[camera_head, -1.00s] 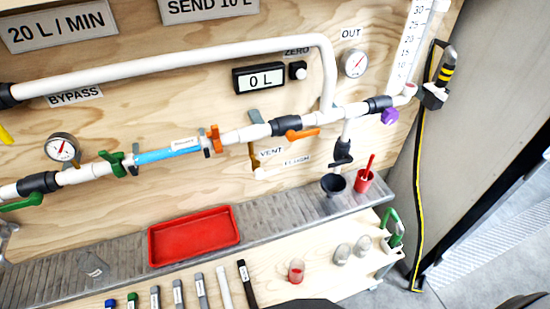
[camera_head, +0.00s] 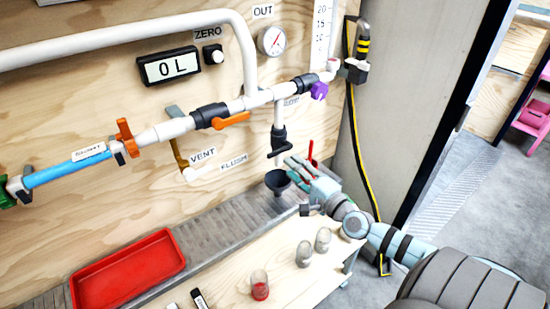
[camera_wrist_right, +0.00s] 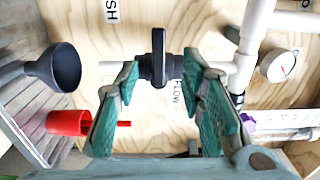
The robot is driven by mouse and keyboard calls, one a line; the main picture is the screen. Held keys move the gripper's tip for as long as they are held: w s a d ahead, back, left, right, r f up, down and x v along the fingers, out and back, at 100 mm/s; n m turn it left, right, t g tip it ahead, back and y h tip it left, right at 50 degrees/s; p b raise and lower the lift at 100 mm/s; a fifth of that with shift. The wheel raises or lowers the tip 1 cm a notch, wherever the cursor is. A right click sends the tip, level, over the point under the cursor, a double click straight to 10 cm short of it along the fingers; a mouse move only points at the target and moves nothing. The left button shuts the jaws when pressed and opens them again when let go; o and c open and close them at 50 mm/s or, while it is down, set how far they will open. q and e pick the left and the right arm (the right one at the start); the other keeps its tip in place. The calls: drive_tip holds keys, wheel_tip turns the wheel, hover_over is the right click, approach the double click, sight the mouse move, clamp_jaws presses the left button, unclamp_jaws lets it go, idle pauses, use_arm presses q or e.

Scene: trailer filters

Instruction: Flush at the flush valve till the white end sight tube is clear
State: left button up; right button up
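The flush valve (camera_head: 279,148) is black, on a short white pipe dropping from the main line. Its black handle (camera_wrist_right: 158,58) lies across the pipe in the right wrist view. My right gripper (camera_head: 296,172) is beside the valve in the head view. In the right wrist view its fingers (camera_wrist_right: 160,78) are open, with the handle ahead between the tips and gaps on both sides. A white scaled tube (camera_head: 320,38) rises at the upper right; I cannot tell whether it is the sight tube or how clear it is. My left gripper is out of view.
A black funnel (camera_head: 277,181) is below the valve, with a red cup (camera_wrist_right: 68,122) beside it. A purple knob (camera_head: 319,91) and an orange handle (camera_head: 232,120) are on the main line. The display (camera_head: 169,66) reads 0 L. A red tray (camera_head: 128,268) lies left.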

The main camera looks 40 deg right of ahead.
sight(276, 154)
drive_tip(key=w, duration=0.4)
drive_tip(key=w+b, duration=0.1)
drive_tip(key=w, duration=0.3)
drive_tip(key=shift+w+d+f, duration=0.15)
drive_tip(key=shift+w, duration=0.6)
clamp_jaws()
